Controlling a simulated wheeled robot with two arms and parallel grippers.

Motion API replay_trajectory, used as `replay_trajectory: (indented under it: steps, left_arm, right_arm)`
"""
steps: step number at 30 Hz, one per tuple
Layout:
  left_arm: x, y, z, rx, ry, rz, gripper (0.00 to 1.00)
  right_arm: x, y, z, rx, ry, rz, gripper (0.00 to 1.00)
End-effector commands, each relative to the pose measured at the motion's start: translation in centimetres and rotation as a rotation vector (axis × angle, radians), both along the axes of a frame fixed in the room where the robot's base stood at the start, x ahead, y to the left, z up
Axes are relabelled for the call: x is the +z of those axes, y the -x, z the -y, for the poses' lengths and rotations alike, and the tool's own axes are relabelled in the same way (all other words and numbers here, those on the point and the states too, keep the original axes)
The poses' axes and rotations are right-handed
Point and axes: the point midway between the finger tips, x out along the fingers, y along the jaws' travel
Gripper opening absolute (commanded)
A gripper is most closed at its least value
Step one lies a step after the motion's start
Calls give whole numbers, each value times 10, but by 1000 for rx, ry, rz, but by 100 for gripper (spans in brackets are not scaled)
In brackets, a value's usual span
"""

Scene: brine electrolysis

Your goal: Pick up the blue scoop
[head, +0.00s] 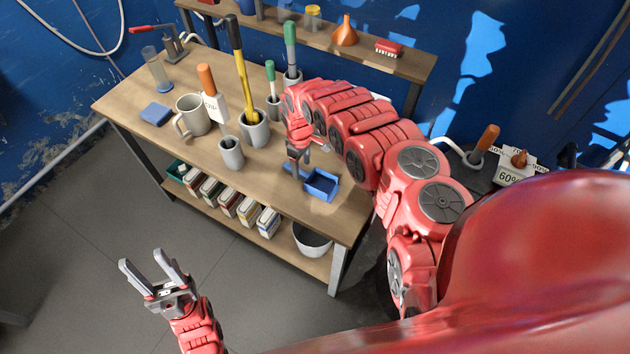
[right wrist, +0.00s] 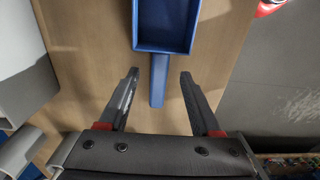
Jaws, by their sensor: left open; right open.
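The blue scoop (head: 321,184) lies on the wooden table near its right front corner. In the right wrist view the blue scoop (right wrist: 167,25) has its tray at the top and its handle pointing down between my fingers. My right gripper (right wrist: 158,80) is open, with one finger on each side of the handle and a gap on both sides. In the head view my right gripper (head: 298,160) is just left of the scoop's tray and partly hides the handle. My left gripper (head: 147,265) is open and empty, over the floor in front of the table.
Grey holders with tools, including one with a yellow handle (head: 241,80), stand left of my right gripper. A beige mug (head: 192,116) and a blue block (head: 156,113) are further left. A raised shelf (head: 370,50) runs along the back. A white bowl (head: 312,240) sits below.

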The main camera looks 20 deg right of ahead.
Motion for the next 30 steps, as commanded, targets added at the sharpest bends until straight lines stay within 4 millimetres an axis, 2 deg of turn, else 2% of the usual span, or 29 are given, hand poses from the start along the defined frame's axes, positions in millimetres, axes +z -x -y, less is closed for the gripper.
replay_trajectory:
  steps: [1,8,9,13,24,25,30]
  left_arm:
    - [6,0,0,0,0,0,50]
    - [10,0,0,0,0,0,50]
    - [5,0,0,0,0,0,50]
    - [1,0,0,0,0,0,50]
    - [0,0,0,0,0,0,50]
    - [0,0,0,0,0,0,50]
    - [0,0,0,0,0,0,50]
  right_arm:
    - [-3,1,-1,-1,-2,-3,65]
    - [-21,-1,-1,-2,0,-2,65]
    - [-29,-1,-3,-1,-1,-5,65]
    - [-39,-2,-2,-1,-1,-2,65]
    - [-42,-2,-1,-1,1,-2,65]
    - [-42,-2,-1,-1,2,-2,63]
    - [-42,-2,-1,-1,1,-2,33]
